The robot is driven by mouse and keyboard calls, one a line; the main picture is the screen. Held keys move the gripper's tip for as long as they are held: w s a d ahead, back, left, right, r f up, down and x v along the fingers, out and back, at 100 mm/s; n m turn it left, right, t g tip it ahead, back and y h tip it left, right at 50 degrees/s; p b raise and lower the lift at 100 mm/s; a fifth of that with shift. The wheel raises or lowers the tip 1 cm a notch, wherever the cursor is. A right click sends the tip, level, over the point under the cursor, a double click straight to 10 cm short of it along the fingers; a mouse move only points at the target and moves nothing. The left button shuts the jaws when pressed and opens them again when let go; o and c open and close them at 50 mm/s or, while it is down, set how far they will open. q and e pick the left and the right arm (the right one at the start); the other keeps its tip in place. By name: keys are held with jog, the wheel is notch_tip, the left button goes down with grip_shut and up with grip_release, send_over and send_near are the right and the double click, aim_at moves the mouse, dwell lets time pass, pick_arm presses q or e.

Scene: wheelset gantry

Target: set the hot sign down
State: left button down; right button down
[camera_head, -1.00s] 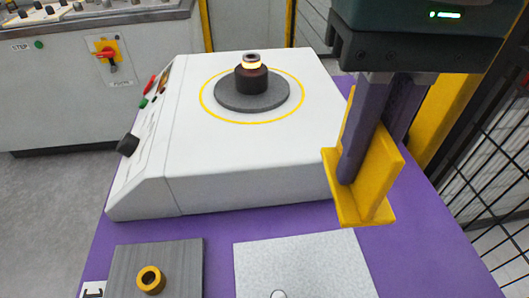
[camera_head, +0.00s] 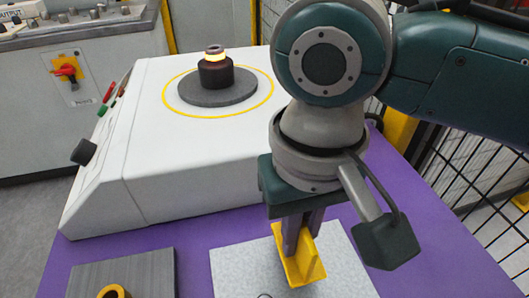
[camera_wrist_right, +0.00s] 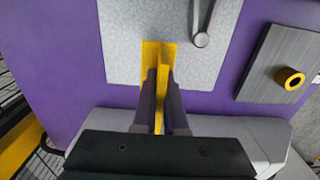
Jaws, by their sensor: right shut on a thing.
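The hot sign is a yellow piece with an upright plate on a flat base; it shows in the head view (camera_head: 307,263) and in the right wrist view (camera_wrist_right: 156,52). My right gripper (camera_head: 300,232) is shut on its upright plate, with one finger on each side. The wrist view shows the gripper (camera_wrist_right: 160,95) with the sign at the plate's near edge. My left gripper is not in view.
A white machine (camera_head: 155,150) has a dark disc (camera_head: 195,96) with a glowing ring (camera_head: 214,57) on a dark piece. A grey block (camera_head: 150,268) bears a brass ring (camera_head: 114,292). Black mesh fencing (camera_head: 470,175) stands at right.

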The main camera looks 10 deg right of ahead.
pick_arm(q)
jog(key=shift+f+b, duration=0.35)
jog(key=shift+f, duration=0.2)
pick_arm(e)
jog(key=shift+f, duration=1.7)
jog(key=shift+f, duration=0.15)
jog(key=c, duration=1)
grip_release()
